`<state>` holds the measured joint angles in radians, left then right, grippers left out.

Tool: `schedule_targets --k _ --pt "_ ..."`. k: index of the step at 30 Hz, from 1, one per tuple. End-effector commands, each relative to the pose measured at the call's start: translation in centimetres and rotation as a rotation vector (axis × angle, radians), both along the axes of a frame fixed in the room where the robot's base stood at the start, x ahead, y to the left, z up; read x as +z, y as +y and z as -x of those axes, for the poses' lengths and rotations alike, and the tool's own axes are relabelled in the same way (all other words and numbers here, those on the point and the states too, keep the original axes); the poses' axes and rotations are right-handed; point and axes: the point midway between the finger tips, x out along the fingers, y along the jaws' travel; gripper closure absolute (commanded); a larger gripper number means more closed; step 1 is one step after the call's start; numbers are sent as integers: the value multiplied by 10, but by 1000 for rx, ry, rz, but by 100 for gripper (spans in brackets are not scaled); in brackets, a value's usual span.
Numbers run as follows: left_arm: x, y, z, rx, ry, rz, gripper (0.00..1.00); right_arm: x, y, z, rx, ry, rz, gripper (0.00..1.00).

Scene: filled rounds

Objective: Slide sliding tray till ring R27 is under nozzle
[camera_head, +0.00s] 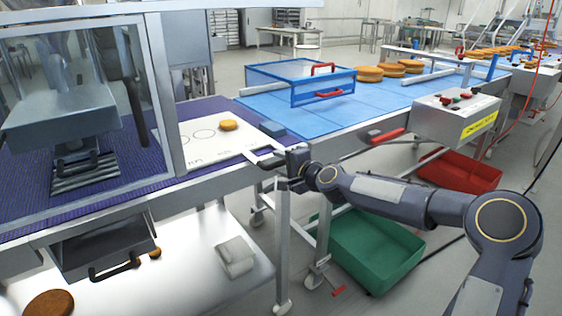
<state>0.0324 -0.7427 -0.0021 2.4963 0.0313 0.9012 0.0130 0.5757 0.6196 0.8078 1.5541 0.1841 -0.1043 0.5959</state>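The sliding tray (205,150) is a flat white board with printed ring outlines (203,135) and small marks along its front edge that are too small to read. I cannot tell which ring is R27. An orange-brown round (228,125) lies on the tray near its back edge. The tray's left part meets a clear-walled machine housing (155,85); I cannot make out the nozzle clearly. My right gripper (283,164) is at the handle (265,158) on the tray's right end. Its fingers are too small and overlapped to judge. My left gripper is not in view.
A blue work surface (370,100) to the right holds a blue-framed clear guard (300,80) with red handles and several rounds (368,74). A control box (455,115) stands at its front edge. Green (370,250) and red (460,170) crates sit below.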

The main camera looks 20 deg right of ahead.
Motion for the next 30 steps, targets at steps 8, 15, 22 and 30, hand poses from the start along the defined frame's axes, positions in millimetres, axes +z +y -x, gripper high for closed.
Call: schedule_targets --k 8,15,22,30 --pt "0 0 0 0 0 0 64 -1 1 -3 -1 1 1 64" --pt "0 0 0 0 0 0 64 -1 1 -3 -1 1 1 92" --pt "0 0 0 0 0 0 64 -1 1 -3 0 1 1 100" --pt "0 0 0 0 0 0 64 -1 7 0 3 1 2 100"
